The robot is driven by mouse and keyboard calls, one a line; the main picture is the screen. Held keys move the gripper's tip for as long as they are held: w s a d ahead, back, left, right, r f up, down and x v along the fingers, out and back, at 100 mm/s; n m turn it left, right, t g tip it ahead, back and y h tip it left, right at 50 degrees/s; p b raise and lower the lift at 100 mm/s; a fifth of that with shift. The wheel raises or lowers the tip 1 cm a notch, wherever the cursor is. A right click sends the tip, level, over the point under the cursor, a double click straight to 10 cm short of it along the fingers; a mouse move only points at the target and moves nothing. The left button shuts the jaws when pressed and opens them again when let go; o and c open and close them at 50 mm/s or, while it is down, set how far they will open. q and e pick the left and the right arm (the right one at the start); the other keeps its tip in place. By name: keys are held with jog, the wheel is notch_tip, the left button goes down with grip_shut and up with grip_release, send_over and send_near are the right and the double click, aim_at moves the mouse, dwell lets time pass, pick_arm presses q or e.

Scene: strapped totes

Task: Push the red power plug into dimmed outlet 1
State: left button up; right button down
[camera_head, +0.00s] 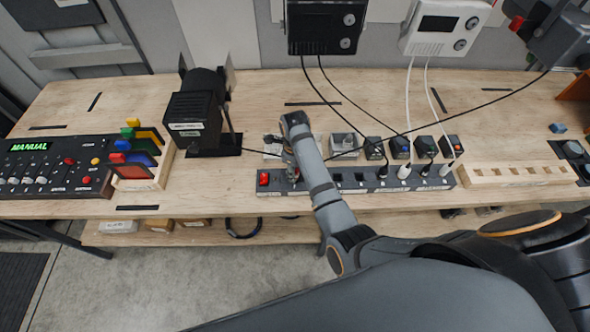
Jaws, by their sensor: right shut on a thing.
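My right arm reaches in from the lower right across the dark power strip (341,187). My right gripper (292,173) points down at the left part of the strip, just right of its red switch (264,179). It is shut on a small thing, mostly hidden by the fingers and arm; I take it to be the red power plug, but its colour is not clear. I cannot tell whether it touches the strip. Outlet 1 is not clearly seen, as the gripper and arm cover the outlets there. My left gripper is not in view.
Several plugs with black and white cables (408,112) fill the strip's right part. Small boxes (374,148) stand behind it. A black lamp (196,112), a mixer panel (50,165) and coloured filters (137,145) stand left. A thin black cable crosses from upper right towards the gripper.

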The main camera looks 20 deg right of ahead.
jog(key=shift+f+b, duration=0.3)
jog(key=shift+f, duration=0.55)
jog(key=c, duration=0.9)
grip_release()
jog(key=shift+f, duration=0.1)
